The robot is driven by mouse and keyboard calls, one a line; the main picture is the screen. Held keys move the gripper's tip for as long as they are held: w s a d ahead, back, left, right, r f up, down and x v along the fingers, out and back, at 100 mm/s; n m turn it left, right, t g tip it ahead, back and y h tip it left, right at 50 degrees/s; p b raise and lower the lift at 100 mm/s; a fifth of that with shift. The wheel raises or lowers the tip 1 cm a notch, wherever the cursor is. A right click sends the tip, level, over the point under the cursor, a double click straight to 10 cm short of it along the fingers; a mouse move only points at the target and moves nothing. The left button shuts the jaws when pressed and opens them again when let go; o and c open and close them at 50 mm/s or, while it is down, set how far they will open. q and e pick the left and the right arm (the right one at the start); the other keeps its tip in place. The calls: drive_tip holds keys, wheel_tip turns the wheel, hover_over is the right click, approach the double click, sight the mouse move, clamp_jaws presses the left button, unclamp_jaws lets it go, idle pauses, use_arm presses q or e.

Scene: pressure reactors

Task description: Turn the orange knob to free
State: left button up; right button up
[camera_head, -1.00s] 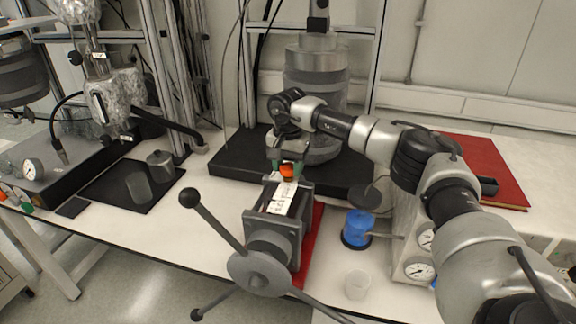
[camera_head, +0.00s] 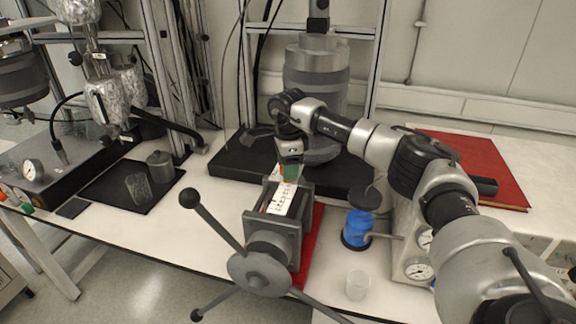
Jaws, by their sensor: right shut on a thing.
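The orange knob (camera_head: 281,179) is mostly hidden behind the fingers of my right gripper (camera_head: 290,172); only a thin orange edge shows. It sits at the far end of a grey vise-like device with a black and white labelled strip (camera_head: 281,198) on top. My right gripper points down over the knob, with green fingertips, and is shut on it. My left gripper is out of view.
The device's handle with black ball ends (camera_head: 189,198) sticks out at the front. A large grey reactor (camera_head: 316,75) stands behind on a black base (camera_head: 232,160).

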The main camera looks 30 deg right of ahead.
drive_tip(key=shift+r+m, duration=0.1)
drive_tip(key=shift+m, duration=1.8)
drive_tip(key=o, duration=0.9)
wheel_tip(320, 180, up, 11)
drive_tip(key=shift+f+b, duration=0.15)
drive_tip(key=shift+b, duration=1.05)
